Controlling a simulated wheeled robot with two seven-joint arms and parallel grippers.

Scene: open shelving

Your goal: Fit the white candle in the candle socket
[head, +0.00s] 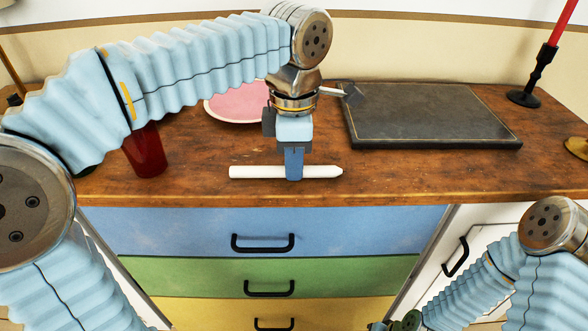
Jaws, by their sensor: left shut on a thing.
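The white candle (255,172) is horizontal near the front edge of the wooden counter, its tapered tip to the right. My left gripper (293,172) points down from above and is shut on it near the middle. Whether the candle touches the counter is hard to tell. A black candlestick (525,97) with a red candle (563,20) stands at the back right. A brass piece (577,148), possibly a candle holder, is cut off by the right edge; no empty socket opening is clearly visible. My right gripper (392,323) is low at the bottom edge, partly cut off, its jaws unclear.
A dark slate board (425,115) lies right of my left gripper, with a utensil (340,93) by its left corner. A pink plate (235,107) lies behind the gripper. A red cup (146,152) stands at left under my arm. Drawers (340,230) are below the counter (420,175).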

